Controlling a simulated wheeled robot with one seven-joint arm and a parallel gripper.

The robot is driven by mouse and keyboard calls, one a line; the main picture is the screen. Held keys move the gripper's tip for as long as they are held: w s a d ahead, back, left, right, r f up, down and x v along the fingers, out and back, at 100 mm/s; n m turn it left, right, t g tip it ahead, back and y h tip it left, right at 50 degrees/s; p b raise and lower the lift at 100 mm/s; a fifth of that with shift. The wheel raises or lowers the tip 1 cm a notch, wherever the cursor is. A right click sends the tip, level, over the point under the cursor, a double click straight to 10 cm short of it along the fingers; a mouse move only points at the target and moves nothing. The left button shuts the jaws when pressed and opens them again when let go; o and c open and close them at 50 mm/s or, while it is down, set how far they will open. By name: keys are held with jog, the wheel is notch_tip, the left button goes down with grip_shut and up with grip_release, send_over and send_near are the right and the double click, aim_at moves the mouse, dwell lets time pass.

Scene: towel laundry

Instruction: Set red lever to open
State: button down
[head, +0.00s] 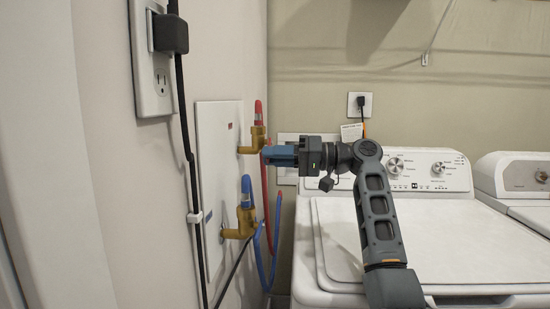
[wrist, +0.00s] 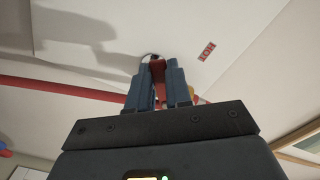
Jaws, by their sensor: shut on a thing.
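My gripper (head: 268,155) reaches left from the arm, just below the upper brass valve (head: 257,138) on the white wall panel. In the wrist view, its two blue fingers (wrist: 157,85) are closed on the sides of a red piece, which looks like the red lever (wrist: 158,72). Its lower part is hidden between the fingers. The head view hides this grip behind the fingers and valve. A red upright end (head: 258,107) stands on top of the same valve. A red "HOT" label (wrist: 206,51) is on the panel near the fingers.
A lower brass valve (head: 240,229) with a blue upright end (head: 246,186) sits below my gripper. Red (head: 265,190) and blue (head: 261,260) hoses hang close by. A black cord (head: 184,130) runs down the left wall. A white washer (head: 400,245) stands at right.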

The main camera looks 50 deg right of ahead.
jog(key=c, duration=1)
grip_release()
jog(key=shift+c, duration=0.2)
jog(key=v, duration=0.7)
jog(key=shift+s+d+b, duration=0.25)
jog(key=shift+s+b, duration=0.1)
jog(key=shift+b, duration=0.05)
